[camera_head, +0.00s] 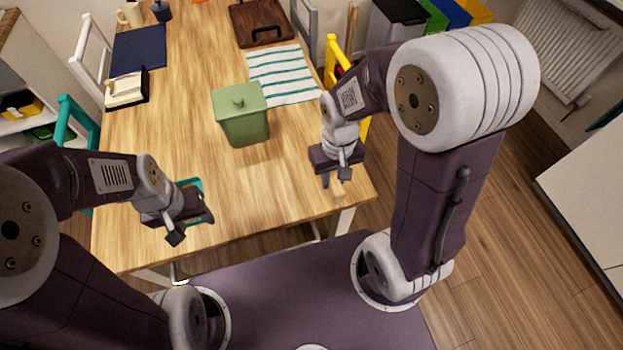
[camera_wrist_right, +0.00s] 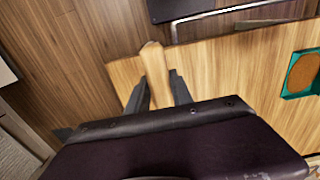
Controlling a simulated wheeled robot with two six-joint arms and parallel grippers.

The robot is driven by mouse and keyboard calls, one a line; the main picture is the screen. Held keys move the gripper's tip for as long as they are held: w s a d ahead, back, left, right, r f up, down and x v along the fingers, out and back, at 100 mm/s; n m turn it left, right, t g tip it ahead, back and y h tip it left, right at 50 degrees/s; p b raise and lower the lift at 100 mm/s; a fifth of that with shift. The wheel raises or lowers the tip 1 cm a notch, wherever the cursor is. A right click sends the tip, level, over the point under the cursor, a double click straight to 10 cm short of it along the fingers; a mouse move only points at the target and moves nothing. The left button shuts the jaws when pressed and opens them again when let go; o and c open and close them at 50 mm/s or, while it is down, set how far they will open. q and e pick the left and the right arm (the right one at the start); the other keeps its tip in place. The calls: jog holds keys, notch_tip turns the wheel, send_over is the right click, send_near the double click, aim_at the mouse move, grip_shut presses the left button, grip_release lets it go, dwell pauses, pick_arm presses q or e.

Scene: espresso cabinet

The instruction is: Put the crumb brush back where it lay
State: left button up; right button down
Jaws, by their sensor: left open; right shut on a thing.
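My right gripper (camera_head: 335,178) is low over the near right corner of the table. It is shut on a pale wooden piece, probably the crumb brush's handle (camera_head: 338,193). In the right wrist view the wooden handle (camera_wrist_right: 155,72) sticks out between the fingers, over the table's edge. The bristles are hidden, and I cannot tell whether the brush touches the table. My left gripper (camera_head: 192,227) is open and empty over the near left part of the table (camera_head: 180,120).
A teal tray (camera_head: 197,184) lies partly behind my left gripper; the right wrist view shows a brown oval in the tray (camera_wrist_right: 285,92). A green lidded canister (camera_head: 242,118) stands mid-table. A striped towel (camera_head: 283,75) and a yellow chair (camera_head: 331,58) are beyond. The front middle is clear.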

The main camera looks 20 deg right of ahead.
jog(key=w+a+f, duration=0.1)
jog(key=w+f, duration=0.1)
jog(key=w, duration=0.1)
jog(key=w+a+f, duration=0.1)
jog(key=w+f, duration=0.1)
jog(key=w, duration=0.2)
jog(key=w+a+f, duration=0.1)
jog(key=w+f, duration=0.2)
jog(key=w, duration=0.1)
jog(key=shift+a, duration=0.4)
notch_tip(320, 180, down, 4)
jog(key=shift+f+b, duration=0.1)
jog(key=shift+b, duration=0.3)
jog(key=c, duration=1.1)
grip_release()
